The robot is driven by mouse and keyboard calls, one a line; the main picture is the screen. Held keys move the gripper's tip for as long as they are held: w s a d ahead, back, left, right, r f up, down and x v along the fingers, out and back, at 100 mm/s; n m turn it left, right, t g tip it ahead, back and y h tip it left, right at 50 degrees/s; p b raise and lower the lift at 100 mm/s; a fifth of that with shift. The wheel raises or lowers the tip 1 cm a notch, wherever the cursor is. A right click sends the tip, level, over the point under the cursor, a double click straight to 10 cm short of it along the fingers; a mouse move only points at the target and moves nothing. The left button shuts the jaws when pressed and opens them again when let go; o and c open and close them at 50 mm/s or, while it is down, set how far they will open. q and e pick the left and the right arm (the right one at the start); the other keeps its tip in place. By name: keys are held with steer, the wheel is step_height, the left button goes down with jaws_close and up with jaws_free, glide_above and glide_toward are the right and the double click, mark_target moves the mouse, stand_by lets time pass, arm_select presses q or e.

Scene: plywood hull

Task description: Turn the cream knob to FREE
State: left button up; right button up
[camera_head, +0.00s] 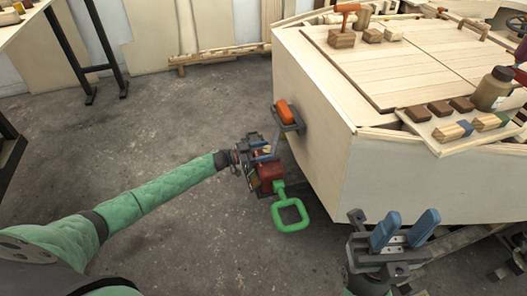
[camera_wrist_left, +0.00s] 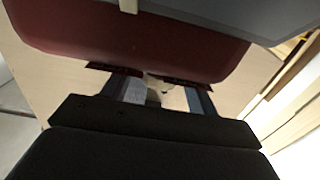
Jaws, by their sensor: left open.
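The cream knob does not show clearly in the head view. In the left wrist view a small cream piece (camera_wrist_left: 159,84) shows between my left fingers; it is partly hidden and I cannot read any marking such as FREE. A dark red body (camera_wrist_left: 130,45) lies just above the fingers, and a red housing (camera_head: 270,172) shows beside my left gripper (camera_head: 262,155) at the hull's side. My left gripper (camera_wrist_left: 160,95) is open, its fingers apart on either side of the cream piece; contact cannot be told. My right gripper (camera_head: 404,230) is open and empty, with blue fingers apart.
A green loop handle (camera_head: 290,213) hangs below the red housing. An orange part (camera_head: 286,112) sits on a grey bracket on the plywood hull (camera_head: 320,150). A tray (camera_head: 448,147) of blocks and a bottle (camera_head: 492,90) stand on the hull.

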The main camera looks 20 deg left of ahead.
arm_select(q)
steer(key=c, duration=1)
